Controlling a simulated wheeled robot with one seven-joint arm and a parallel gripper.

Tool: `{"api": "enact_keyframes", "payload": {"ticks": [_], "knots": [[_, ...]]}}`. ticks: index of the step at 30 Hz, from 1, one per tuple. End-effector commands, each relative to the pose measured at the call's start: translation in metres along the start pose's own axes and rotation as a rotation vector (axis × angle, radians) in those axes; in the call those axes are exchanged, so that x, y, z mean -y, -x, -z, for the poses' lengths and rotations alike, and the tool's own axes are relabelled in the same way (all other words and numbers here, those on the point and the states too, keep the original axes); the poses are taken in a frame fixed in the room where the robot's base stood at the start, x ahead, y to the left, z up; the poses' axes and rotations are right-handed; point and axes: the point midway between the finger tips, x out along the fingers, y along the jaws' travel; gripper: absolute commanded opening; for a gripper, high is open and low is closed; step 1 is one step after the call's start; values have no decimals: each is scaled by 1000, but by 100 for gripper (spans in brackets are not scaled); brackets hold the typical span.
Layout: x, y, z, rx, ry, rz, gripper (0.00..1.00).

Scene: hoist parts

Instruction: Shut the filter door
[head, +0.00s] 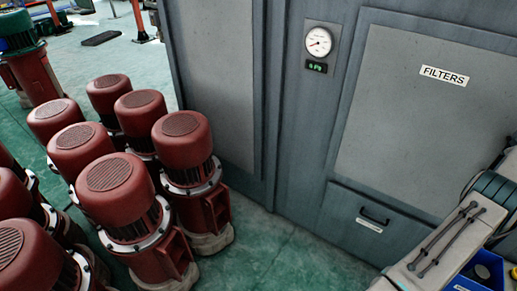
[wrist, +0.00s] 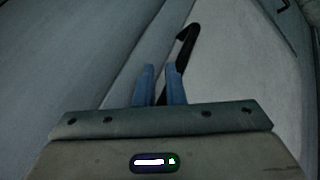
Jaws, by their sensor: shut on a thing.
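The filter door (head: 405,110) is a large light-grey panel with a "FILTERS" label, on the grey cabinet at the right of the head view. From this angle I cannot tell whether it stands slightly ajar. In the wrist view, my gripper (wrist: 160,85) has its two blue fingers closed around a black bar handle (wrist: 187,45). The handle's bent upper end sticks out above the fingers, and its lower part is hidden between them. A pale panel (wrist: 235,65) lies behind it. My gripper and this handle are out of sight in the head view, where my arm covers the lower right.
Below the door is a drawer front with a black handle (head: 374,215). A round gauge (head: 319,41) sits left of the door. Several red motors (head: 115,190) crowd the floor at left. A blue bin (head: 482,272) is at bottom right. Green floor is clear before the cabinet.

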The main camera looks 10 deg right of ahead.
Motion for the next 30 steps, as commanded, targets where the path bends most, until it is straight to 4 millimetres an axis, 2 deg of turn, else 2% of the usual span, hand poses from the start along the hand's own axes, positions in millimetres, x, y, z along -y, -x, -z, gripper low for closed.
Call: {"api": "enact_keyframes", "payload": {"ticks": [1,10,30], "knots": [[1,0,9,-16,0,-7,0],[4,0,8,-20,1,-7,0],[15,22,-27,-4,-8,-10,0]]}}
